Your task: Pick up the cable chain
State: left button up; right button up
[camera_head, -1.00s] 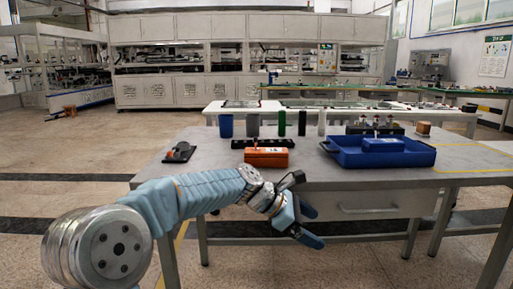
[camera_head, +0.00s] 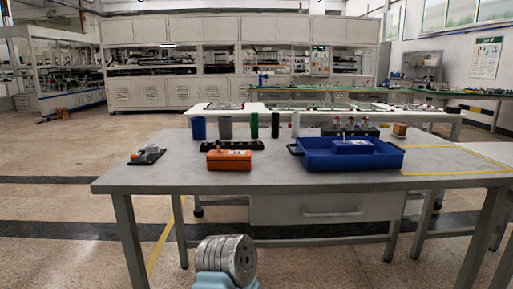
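A black segmented strip (camera_head: 246,146), which looks like the cable chain, lies flat on the grey table (camera_head: 130,180). It is behind an orange box (camera_head: 229,160), which hides part of its front edge. Neither gripper is in view. Only a round metal joint of my arm shows at the bottom of the picture, in front of the table and well away from the strip.
Blue, grey, green, black and white cylinders (camera_head: 199,128) stand in a row behind the strip. A blue tray (camera_head: 318,160) holding a blue box stands to the right. A small dark device (camera_head: 147,155) lies at the left. The front tabletop is clear.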

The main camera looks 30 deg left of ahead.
aim_at(258, 145)
jog(key=i+l+u, duration=0.15)
jog(key=u, duration=0.25)
jog(key=i+l+u, duration=0.1)
jog(key=l+u, duration=0.15)
jog(key=u, duration=0.2)
jog(key=i+l+u, duration=0.1)
jog(key=l+u, duration=0.15)
jog(key=u, duration=0.15)
